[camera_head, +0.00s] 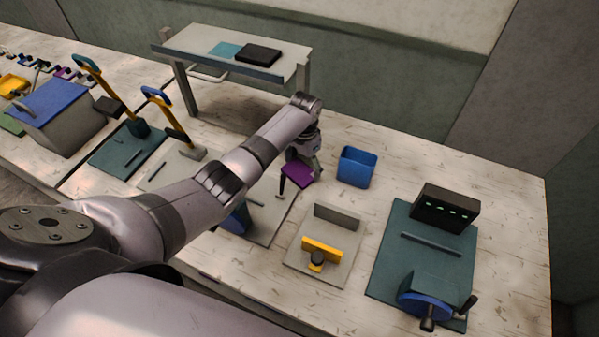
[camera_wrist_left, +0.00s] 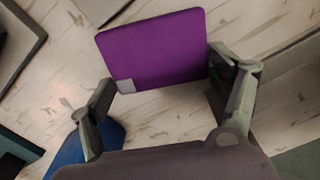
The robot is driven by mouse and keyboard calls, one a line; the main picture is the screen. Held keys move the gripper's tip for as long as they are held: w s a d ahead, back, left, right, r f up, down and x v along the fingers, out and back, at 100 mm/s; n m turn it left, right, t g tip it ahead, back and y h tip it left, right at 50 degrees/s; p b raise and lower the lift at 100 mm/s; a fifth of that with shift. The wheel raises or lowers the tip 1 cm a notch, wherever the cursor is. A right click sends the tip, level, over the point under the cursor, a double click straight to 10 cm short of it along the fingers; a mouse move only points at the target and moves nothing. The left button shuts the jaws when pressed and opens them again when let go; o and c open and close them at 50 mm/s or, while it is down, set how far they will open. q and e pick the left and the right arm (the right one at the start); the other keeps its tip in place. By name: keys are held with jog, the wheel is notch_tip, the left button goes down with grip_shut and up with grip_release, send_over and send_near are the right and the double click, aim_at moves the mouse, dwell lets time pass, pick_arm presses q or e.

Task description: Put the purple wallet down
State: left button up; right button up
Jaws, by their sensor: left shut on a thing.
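The purple wallet (camera_head: 297,174) is a flat, dark purple rectangle, seen beyond the middle of the worktop in the head view. In the left wrist view the purple wallet (camera_wrist_left: 155,50) lies between the fingers, with a small pale patch at one corner. My left gripper (camera_head: 298,162) is shut on it, and the left gripper (camera_wrist_left: 165,82) shows a finger at each side of the wallet. The wallet appears to be over the pale wooden worktop; I cannot tell how high. My right gripper is in neither view.
A blue open bin (camera_head: 357,167) stands just right of the wallet. A grey plate with a yellow-handled fixture (camera_head: 322,250) and a teal-based device (camera_head: 420,260) are nearer. A raised shelf (camera_head: 215,47) stands at the back. Bare worktop (camera_head: 390,150) lies right of the bin.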

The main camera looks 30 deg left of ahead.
aim_at(304, 169)
pick_arm(q)
jog(key=shift+r, duration=0.15)
jog(key=shift+r, duration=0.55)
notch_tip(304, 169, up, 11)
jog(key=b, duration=0.2)
jog(key=s+d+n+b, duration=0.1)
jog(key=s+d+b, duration=0.1)
jog(key=s, duration=0.5)
jog(key=s+d+r+n+b, duration=0.1)
jog(key=s+d+b, duration=0.2)
jog(key=s, duration=0.5)
jog(key=s+d+n+b, duration=0.1)
jog(key=s+d+b, duration=0.2)
jog(key=s, duration=0.4)
jog(key=shift+s+d+r+n, duration=0.1)
jog(key=shift+s+r+n, duration=0.05)
jog(key=shift+r+n, duration=0.2)
jog(key=shift+f, duration=0.1)
